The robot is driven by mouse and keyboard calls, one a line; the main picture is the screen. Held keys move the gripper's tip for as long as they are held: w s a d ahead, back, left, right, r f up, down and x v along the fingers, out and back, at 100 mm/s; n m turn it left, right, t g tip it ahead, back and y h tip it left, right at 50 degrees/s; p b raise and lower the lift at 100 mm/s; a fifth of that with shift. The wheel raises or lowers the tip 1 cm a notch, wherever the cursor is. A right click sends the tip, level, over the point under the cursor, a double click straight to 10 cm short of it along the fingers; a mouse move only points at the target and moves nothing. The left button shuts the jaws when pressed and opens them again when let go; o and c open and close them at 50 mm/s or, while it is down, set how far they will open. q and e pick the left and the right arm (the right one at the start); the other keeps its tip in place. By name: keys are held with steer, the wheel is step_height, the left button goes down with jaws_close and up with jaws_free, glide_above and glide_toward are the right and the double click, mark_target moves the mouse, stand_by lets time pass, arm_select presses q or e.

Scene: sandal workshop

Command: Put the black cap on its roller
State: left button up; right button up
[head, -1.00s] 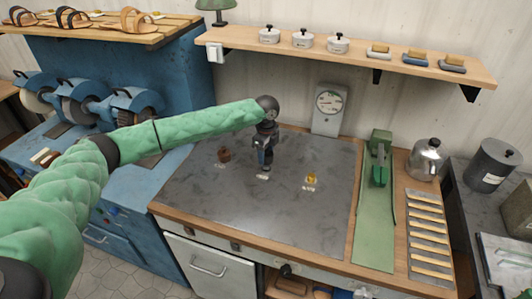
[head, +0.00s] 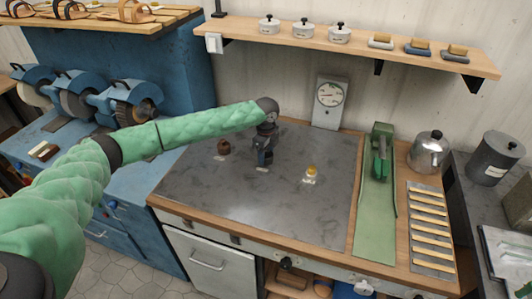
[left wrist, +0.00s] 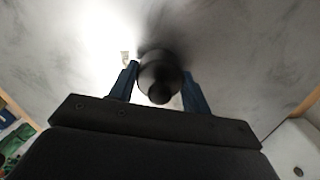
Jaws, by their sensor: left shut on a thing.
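My left gripper (head: 264,157) is over the middle of the grey work surface (head: 250,210), pointing down. In the left wrist view its two blue fingers (left wrist: 160,85) are shut on a dark, round, stepped piece, which looks like the black cap (left wrist: 159,70). A small pale label (head: 262,169) lies on the surface just in front of the gripper. Whether the black roller stands beneath the cap is hidden. A brown round piece (head: 223,147) stands to the left, and a yellow-topped piece (head: 311,170) stands to the right, each by a pale label. My right gripper is not in view.
A dial gauge (head: 329,102) stands at the back of the bench. A green press-like tool (head: 381,160) and a slotted rack (head: 430,225) are on the right. A shelf (head: 350,48) with white pots and brushes hangs above. The front of the grey surface is clear.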

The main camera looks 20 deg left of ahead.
arm_select(q)
steer(key=o, duration=1)
